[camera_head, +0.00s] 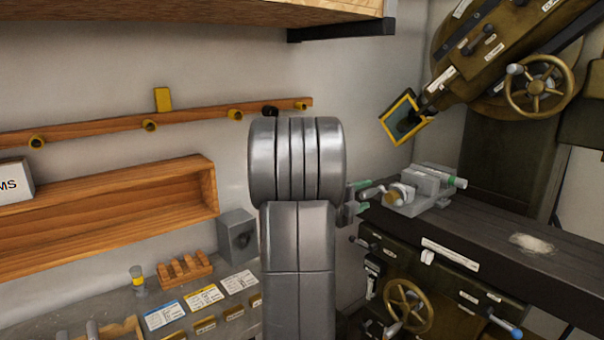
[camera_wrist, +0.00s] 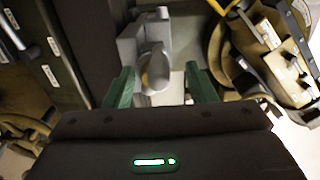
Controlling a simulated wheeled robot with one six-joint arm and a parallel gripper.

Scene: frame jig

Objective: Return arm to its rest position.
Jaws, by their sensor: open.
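My arm (camera_head: 296,220) stands upright in the middle of the head view and hides most of my gripper. Two green fingertips of my gripper (camera_head: 361,196) show just right of the arm, left of the grey vise (camera_head: 418,190). In the wrist view, the green fingers of my gripper (camera_wrist: 160,84) are spread apart with a gap between them. The vise (camera_wrist: 143,38) and its yellowish knob (camera_wrist: 156,72) show beyond and between the fingers. Nothing is seen held. I cannot tell how far the knob is from the fingers.
The vise sits on a dark machine table (camera_head: 480,232) at right. A yellow-edged frame (camera_head: 405,117) hangs at the machine head (camera_head: 500,50). A wooden shelf (camera_head: 110,215) and a peg rail (camera_head: 180,123) are on the left wall. A wooden overhang (camera_head: 200,14) is above.

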